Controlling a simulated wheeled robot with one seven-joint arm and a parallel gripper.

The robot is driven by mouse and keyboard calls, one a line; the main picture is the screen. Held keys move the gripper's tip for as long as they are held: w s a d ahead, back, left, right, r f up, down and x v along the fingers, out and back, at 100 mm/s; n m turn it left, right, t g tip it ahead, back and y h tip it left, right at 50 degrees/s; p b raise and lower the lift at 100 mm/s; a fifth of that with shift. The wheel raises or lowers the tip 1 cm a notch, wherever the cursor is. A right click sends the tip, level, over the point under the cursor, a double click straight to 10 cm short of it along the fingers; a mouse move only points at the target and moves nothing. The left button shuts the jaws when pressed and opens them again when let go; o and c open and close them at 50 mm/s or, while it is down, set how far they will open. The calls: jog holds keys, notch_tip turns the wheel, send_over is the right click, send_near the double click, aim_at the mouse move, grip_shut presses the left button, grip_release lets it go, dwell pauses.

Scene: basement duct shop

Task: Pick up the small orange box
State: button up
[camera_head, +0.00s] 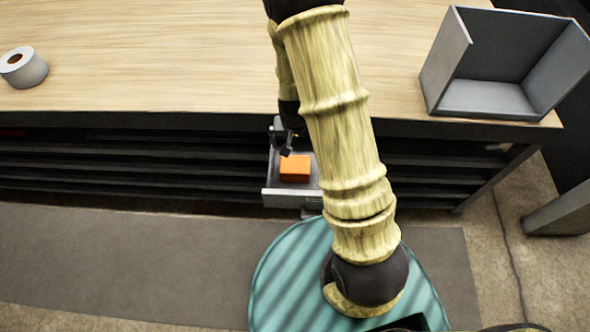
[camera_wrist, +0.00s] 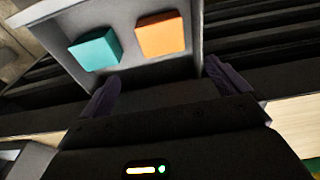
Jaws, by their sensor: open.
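The small orange box (camera_head: 295,168) lies in an open grey drawer (camera_head: 283,198) under the workbench in the head view. In the wrist view the orange box (camera_wrist: 161,35) sits in the drawer next to a teal box (camera_wrist: 95,49), with a gap between them. My gripper (camera_wrist: 160,88) is open and empty, its two dark fingers apart. The orange box lies beyond the fingertips, between their directions, and is not touched. In the head view my gripper (camera_head: 287,148) shows only in part at the drawer's back, partly hidden by my arm. The teal box is hidden there.
The wooden workbench (camera_head: 170,60) overhangs the drawer. A white tape roll (camera_head: 23,68) stands at its left, and an open grey bin (camera_head: 490,100) at its right. Dark shelf slats (camera_head: 130,165) flank the drawer. A grey mat (camera_head: 120,260) covers the floor in front.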

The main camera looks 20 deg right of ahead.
jog(key=shift+f, duration=0.1)
send_over(295, 164)
jog(key=f, duration=1.1)
jog(key=shift+s, duration=0.4)
jog(key=shift+f, duration=0.4)
jog(key=shift+w+f+p, duration=0.25)
jog(key=shift+f, duration=1.05)
jog(key=shift+w+f+p, duration=0.2)
jog(key=shift+f+p, duration=0.05)
jog(key=shift+f, duration=1.05)
jog(key=c, duration=0.8)
